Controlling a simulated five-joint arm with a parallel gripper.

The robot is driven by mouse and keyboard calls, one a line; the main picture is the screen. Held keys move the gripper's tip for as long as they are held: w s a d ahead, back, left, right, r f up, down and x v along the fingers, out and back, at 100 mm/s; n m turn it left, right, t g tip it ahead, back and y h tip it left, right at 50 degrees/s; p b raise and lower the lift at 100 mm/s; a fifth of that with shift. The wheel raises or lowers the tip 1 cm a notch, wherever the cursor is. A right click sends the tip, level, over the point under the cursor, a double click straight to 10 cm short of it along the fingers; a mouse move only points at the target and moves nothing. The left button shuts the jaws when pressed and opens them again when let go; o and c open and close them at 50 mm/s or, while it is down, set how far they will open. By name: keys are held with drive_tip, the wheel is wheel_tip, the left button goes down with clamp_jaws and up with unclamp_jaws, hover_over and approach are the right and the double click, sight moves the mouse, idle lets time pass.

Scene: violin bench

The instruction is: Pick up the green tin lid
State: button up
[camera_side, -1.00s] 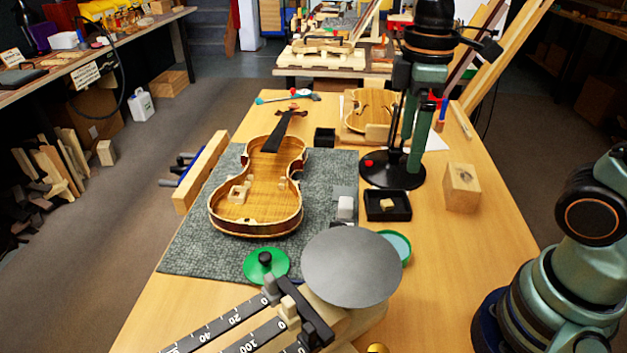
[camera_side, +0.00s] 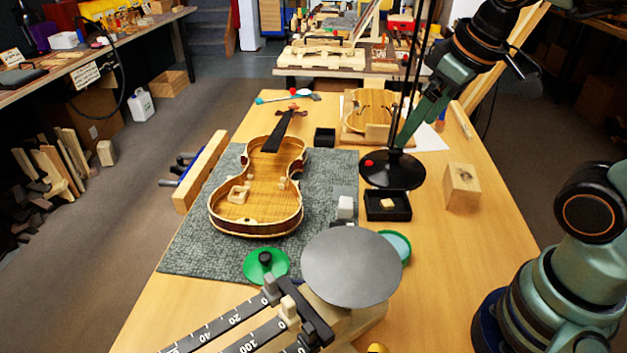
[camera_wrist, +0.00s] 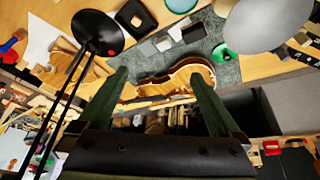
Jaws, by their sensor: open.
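The green tin lid (camera_side: 267,266) is a round disc with a black knob. It lies at the near edge of the grey mat in the side view, left of the scale pan. It also shows in the wrist view (camera_wrist: 221,54), above and to the right of my right finger. My gripper (camera_side: 408,135) is beyond the lid and to its right, near the lamp stand, tilted with its fingers pointing down-left. In the wrist view my gripper (camera_wrist: 160,76) has two green fingers wide apart with nothing held between them. The open green tin (camera_side: 399,246) stands right of the pan.
A grey scale pan (camera_side: 351,267) sits close beside the lid. The violin body (camera_side: 255,200) lies on the mat (camera_side: 190,258). A black stand (camera_side: 392,172) with tall rods is near my gripper. A black tray (camera_side: 388,214) and a wooden block (camera_side: 461,188) stand right of the mat.

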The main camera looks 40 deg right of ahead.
drive_tip(key=shift+d+f+m+t, duration=0.25)
drive_tip(key=shift+f+m+t, duration=0.05)
drive_tip(key=shift+f+m, duration=0.2)
drive_tip(key=shift+c, duration=0.3)
drive_tip(key=shift+d+f+m, duration=0.1)
drive_tip(key=shift+f+m, duration=0.1)
drive_tip(key=shift+m, duration=0.1)
drive_tip(key=c, duration=0.5)
drive_tip(key=shift+o, duration=0.2)
drive_tip(key=m+g, duration=0.5)
drive_tip(key=m, duration=1.3)
hover_over(264, 255)
drive_tip(key=f, duration=1.7)
drive_tip(key=shift+a, duration=0.2)
drive_tip(key=shift+d+f, duration=0.15)
drive_tip(key=shift+f, duration=1.15)
drive_tip(key=shift+d+f, duration=0.1)
drive_tip(key=shift+f, duration=1.2)
